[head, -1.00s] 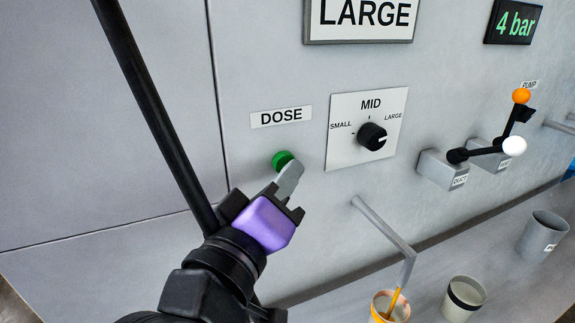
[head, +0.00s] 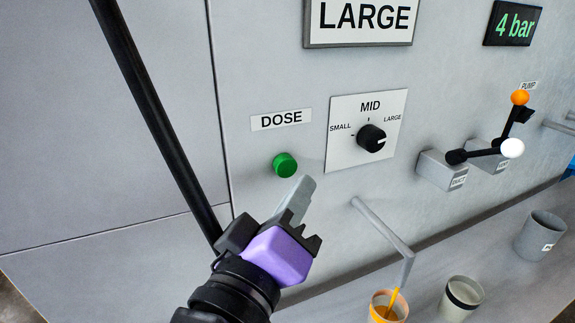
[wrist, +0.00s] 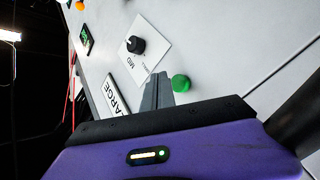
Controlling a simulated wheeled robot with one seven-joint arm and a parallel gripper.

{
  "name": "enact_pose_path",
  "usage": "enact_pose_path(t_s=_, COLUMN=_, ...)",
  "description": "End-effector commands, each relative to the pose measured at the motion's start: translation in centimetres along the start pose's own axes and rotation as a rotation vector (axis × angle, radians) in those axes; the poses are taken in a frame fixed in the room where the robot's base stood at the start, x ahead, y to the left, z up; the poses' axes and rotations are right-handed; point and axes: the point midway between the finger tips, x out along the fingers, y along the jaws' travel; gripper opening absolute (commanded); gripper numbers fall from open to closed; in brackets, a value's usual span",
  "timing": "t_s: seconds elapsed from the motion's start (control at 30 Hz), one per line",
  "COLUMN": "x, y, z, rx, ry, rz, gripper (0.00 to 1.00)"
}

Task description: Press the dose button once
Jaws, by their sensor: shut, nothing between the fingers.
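The green dose button (head: 285,165) sits on the grey wall panel under the DOSE label (head: 281,118). It also shows in the wrist view (wrist: 181,83), just right of my fingertips. My gripper (head: 304,186) is shut and empty, its grey fingers together. In the head view its tips are below and slightly right of the button, with a visible gap. The button is fully in view and nothing touches it.
A dial (head: 371,138) on a SMALL-MID-LARGE plate points toward LARGE. A sign (head: 360,18) reads LARGE and a display (head: 512,23) reads 4 bar. A spout (head: 384,228) juts out above an orange-rimmed cup (head: 374,311). Levers with white (head: 512,148) and orange (head: 520,97) knobs are at right.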

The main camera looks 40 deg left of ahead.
Motion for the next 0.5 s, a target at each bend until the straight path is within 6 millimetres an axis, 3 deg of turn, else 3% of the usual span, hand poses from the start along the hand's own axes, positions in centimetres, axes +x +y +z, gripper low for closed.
enact_pose_path(t_s=0.5, x=-2.2, y=1.6, z=1.6, rx=-0.001, ry=0.000, rz=0.000, gripper=0.00)
